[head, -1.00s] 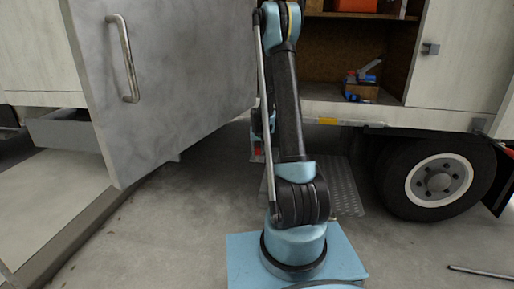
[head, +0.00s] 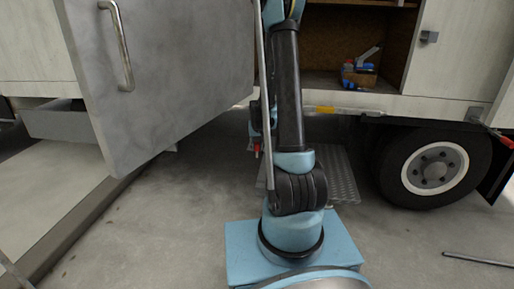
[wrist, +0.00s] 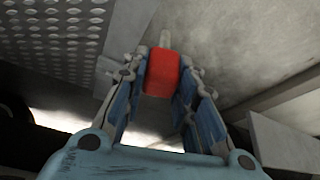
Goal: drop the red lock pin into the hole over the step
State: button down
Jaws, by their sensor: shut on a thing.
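The red lock pin (wrist: 163,74) is between the two fingers of my gripper (wrist: 163,85) in the wrist view. Its red head is gripped and its grey shaft (wrist: 165,38) points away from the palm. In the head view a bit of red, likely the pin (head: 257,153), shows below my gripper, which is mostly hidden behind my arm. The step is a grey tread-plate (head: 338,178) under the truck's side, right of my arm. It also shows at the upper left of the wrist view (wrist: 60,35). I cannot make out the hole.
A large grey door (head: 160,75) with a handle hangs open on the left. A truck wheel (head: 435,168) stands to the right of the step. An open compartment (head: 335,50) holds tools above. A metal bar (head: 480,260) lies on the floor at right.

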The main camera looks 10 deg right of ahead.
jog(key=shift+r, duration=2.1)
